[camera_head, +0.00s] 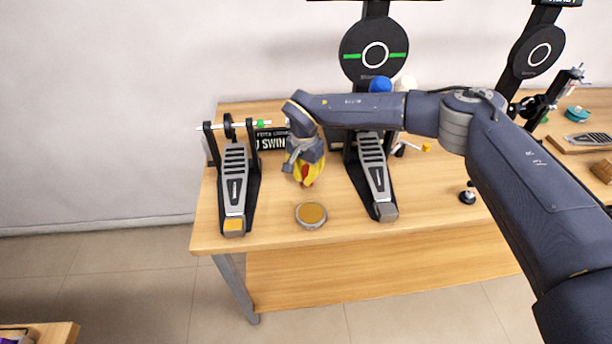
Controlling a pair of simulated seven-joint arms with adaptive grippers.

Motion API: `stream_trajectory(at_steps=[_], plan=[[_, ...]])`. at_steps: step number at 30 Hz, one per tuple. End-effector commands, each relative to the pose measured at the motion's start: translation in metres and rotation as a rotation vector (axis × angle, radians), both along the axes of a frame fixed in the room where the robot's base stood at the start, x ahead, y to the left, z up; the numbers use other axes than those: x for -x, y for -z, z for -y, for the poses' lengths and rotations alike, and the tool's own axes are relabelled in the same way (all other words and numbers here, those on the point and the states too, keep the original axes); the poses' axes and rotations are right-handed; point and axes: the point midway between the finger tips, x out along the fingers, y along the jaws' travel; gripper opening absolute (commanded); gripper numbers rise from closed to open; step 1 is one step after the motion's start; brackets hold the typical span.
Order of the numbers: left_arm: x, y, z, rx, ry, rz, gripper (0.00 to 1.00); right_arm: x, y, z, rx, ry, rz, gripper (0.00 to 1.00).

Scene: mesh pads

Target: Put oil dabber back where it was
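My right gripper (304,172) points down over the left part of the wooden table, between two drum pedals. Something yellow with a red patch (304,175) shows at its fingertips. I cannot tell whether that is part of the gripper or a held thing, or whether the fingers are open or shut. I cannot pick out the oil dabber with certainty. My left gripper is not in view.
The left pedal (235,182) and the middle pedal (375,175) flank the gripper. A black sign (271,140) stands behind, partly hidden. A small dark-based object (468,196) stands right of the middle pedal. Bare tabletop (285,233) shows along the front edge.

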Motion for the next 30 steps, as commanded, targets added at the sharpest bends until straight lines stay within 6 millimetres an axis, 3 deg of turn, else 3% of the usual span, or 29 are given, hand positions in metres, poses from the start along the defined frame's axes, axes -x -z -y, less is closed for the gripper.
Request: stream_trajectory(at_steps=[11,12,18,26,30], plan=[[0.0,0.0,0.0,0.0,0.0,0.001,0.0,0.0,0.003,0.0,0.001,0.0,0.001,0.0],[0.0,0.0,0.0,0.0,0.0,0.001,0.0,0.0,0.003,0.0,0.001,0.0,0.001,0.07],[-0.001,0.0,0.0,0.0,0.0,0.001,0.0,0.0,0.002,0.0,0.001,0.0,0.001,0.27],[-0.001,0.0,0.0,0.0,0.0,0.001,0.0,-0.001,0.001,0.0,0.0,0.0,0.001,0.27],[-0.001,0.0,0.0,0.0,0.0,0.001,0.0,-0.001,-0.011,0.0,0.0,0.0,0.004,0.27]])
